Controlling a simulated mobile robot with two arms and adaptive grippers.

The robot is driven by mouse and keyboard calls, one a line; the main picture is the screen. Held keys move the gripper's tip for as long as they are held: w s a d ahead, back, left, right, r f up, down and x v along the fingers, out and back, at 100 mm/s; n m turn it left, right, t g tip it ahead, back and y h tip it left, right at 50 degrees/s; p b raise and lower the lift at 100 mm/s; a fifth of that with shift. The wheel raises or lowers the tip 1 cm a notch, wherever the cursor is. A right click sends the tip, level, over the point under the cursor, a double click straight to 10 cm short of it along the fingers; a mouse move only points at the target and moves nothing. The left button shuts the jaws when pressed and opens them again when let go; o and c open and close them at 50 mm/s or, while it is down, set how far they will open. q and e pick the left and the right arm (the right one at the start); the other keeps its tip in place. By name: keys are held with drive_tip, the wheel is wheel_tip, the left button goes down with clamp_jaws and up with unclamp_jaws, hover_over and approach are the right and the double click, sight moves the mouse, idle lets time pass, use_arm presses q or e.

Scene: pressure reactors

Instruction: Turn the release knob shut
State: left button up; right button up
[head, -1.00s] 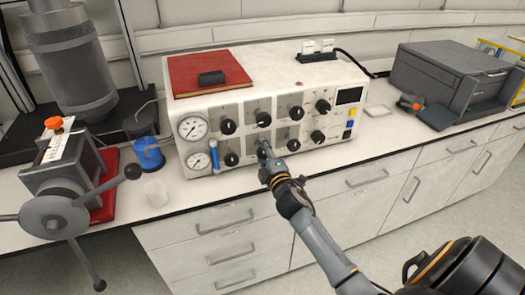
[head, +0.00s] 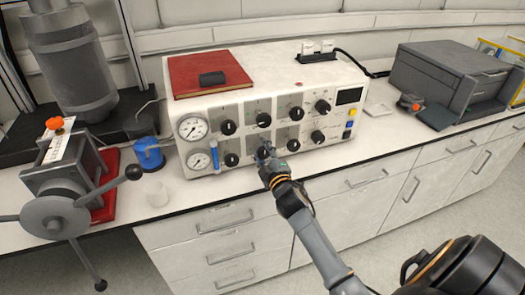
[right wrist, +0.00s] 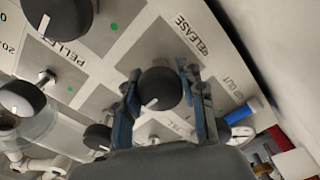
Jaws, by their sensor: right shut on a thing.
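The release knob (right wrist: 160,86) is a round black knob with a white pointer mark, on a grey square of the panel near the word RELEASE. In the right wrist view, my right gripper (right wrist: 164,100) has one finger on each side of it and is shut on it. The mark points down and slightly left there. In the head view, the right gripper (head: 265,152) is at the lower row of knobs on the white control box (head: 330,68) and mostly hides this knob. My left gripper is not in view.
Other black knobs (head: 263,119) sit close around the gripper. Two gauges (head: 193,128) and a blue handle (head: 215,160) are at the box's left side. A red book (head: 205,72) lies on top. A hand-wheel device (head: 60,205) stands left, a dark grey machine (head: 445,75) right.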

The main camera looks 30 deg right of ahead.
drive_tip(key=o, duration=1.2)
drive_tip(key=v, duration=1.2)
drive_tip(key=shift+f, duration=0.1)
drive_tip(key=s+a+f+m+g+y, duration=0.1)
drive_tip(key=s+a+f+g, duration=0.15)
drive_tip(key=f, duration=0.85)
drive_tip(key=s+a+f+m+g+y, duration=0.1)
drive_tip(key=s+a+f+g, duration=0.2)
drive_tip(key=f, duration=0.8)
drive_tip(key=s+a+f+m+g+y, duration=0.15)
drive_tip(key=s+f, duration=0.25)
drive_tip(key=f, duration=0.7)
drive_tip(key=s+a+f+m+g, duration=0.1)
drive_tip(key=s+a+f+g, duration=0.1)
drive_tip(key=s+f, duration=0.5)
drive_tip(key=s+a+f+m+g, duration=0.1)
drive_tip(key=s+a+f+g, duration=0.15)
drive_tip(key=s+f, duration=0.35)
drive_tip(key=s+f+m+g, duration=0.1)
drive_tip(key=s+f, duration=0.3)
drive_tip(key=s, duration=0.6)
drive_tip(key=s+f+m+g, duration=0.1)
drive_tip(key=s+f+g, duration=0.2)
drive_tip(key=s, duration=0.7)
drive_tip(key=shift+f+g, duration=0.4)
drive_tip(key=shift+g, duration=0.15)
